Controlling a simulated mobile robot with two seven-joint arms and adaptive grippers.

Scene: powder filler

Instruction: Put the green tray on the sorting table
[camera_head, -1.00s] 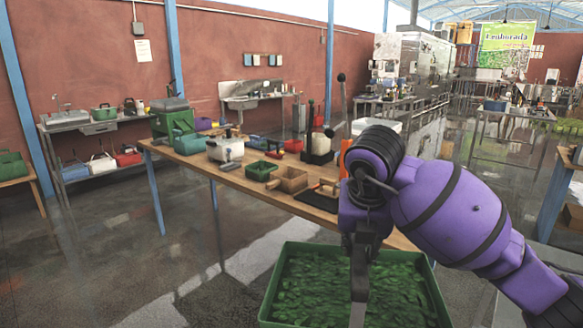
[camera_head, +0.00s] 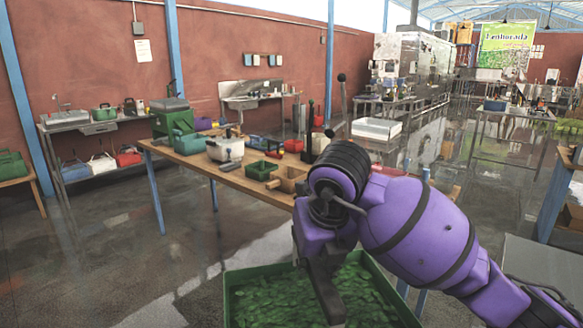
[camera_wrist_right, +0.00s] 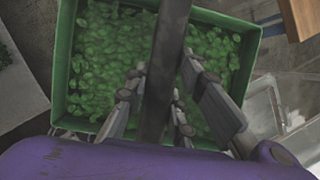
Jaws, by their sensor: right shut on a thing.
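The green tray (camera_head: 240,284) is a deep tray full of green leaves, at the bottom of the head view and cut off by its edge. It also fills much of the right wrist view (camera_wrist_right: 63,65). My right gripper (camera_head: 328,290) is over the tray's middle. In the wrist view its fingers (camera_wrist_right: 165,78) sit either side of a dark bar that crosses above the leaves, and it is shut on the tray there. The exact contact is hard to see. No table is labelled, so I cannot tell which one is the sorting table. My left gripper is not in view.
A long wooden table (camera_head: 232,179) with boxes, a white pot (camera_head: 226,150) and small green and wooden trays stands beyond my arm. Metal tables (camera_head: 508,117) stand further back right. A grey surface (camera_head: 545,268) lies at right. The floor at left is open.

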